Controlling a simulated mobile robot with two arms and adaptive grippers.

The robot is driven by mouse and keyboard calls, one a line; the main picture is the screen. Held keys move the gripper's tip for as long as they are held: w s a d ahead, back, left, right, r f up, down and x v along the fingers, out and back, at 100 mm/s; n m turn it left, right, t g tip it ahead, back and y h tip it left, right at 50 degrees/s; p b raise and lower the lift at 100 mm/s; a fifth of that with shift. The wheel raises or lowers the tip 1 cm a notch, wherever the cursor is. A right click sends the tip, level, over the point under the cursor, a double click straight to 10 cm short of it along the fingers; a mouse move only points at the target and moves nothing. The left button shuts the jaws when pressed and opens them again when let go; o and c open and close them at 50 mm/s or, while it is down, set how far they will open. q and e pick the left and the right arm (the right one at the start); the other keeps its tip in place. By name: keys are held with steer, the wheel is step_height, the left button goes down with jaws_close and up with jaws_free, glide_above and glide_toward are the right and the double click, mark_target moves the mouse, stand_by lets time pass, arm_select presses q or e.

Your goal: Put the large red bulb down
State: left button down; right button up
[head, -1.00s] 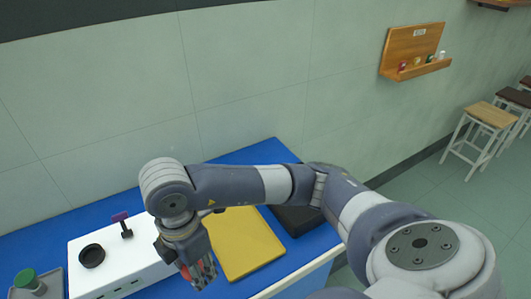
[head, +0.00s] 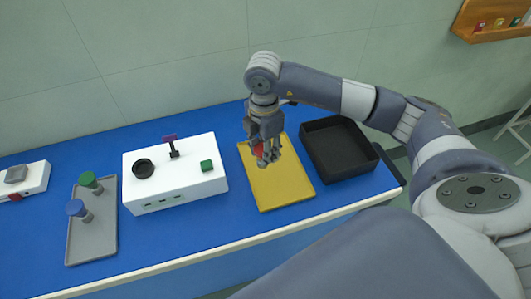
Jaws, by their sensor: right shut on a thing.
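The large red bulb (head: 258,149) shows as a small red patch between the fingers of my right gripper (head: 263,158). The gripper points down and is shut on it, and the fingers hide most of it. Gripper and bulb are over the yellow mat (head: 287,187), near its upper left part. I cannot tell whether the bulb touches the mat. My left gripper is not in view.
A white box (head: 178,187) with a black ring and a green block stands left of the mat. A grey tray (head: 92,240) with green and blue knobbed pieces lies farther left. An empty black bin (head: 340,150) stands right of the mat. The mat's front part is clear.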

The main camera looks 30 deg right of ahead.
steer(key=f, duration=0.1)
steer(key=f+p, duration=0.1)
steer(key=f, duration=0.1)
steer(key=shift+w+d, duration=0.1)
steer(key=shift+d, duration=0.25)
steer(key=shift+a+f, duration=0.1)
steer(key=shift+f, duration=0.15)
steer(key=shift+f, duration=0.25)
steer(key=o, duration=1.1)
